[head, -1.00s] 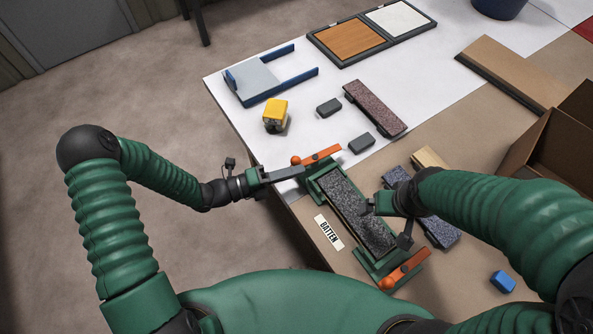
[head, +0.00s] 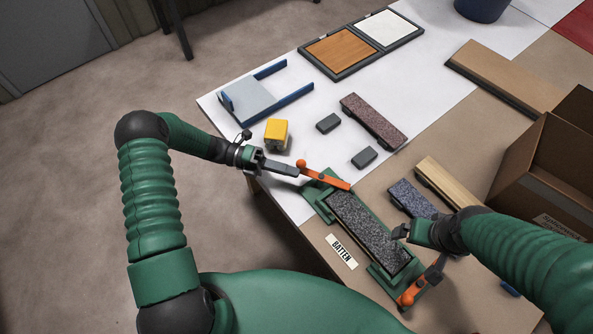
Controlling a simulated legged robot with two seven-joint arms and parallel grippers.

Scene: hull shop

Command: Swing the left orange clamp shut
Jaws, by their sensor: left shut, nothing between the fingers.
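The left orange clamp (head: 328,177) is a bar with a round knob. It sits at the far end of the green fixture (head: 378,273), slanting down to the right, its tip by the end of the fixture. I cannot tell whether it is fully closed. My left gripper (head: 297,171) is shut and empty, its fingertips beside the clamp's knob end, apparently touching. A dark speckled strip (head: 365,228) lies in the fixture. My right gripper (head: 400,231) is at the strip's right edge; its jaws are unclear. The other orange clamp (head: 413,291) is at the near end, partly hidden.
A label reading BATTEN (head: 342,252) is beside the fixture. A yellow block (head: 276,133), two dark grey blocks (head: 364,157) and a reddish speckled strip (head: 374,121) lie behind. A blue speckled strip (head: 412,197) and cardboard box (head: 541,180) are to the right.

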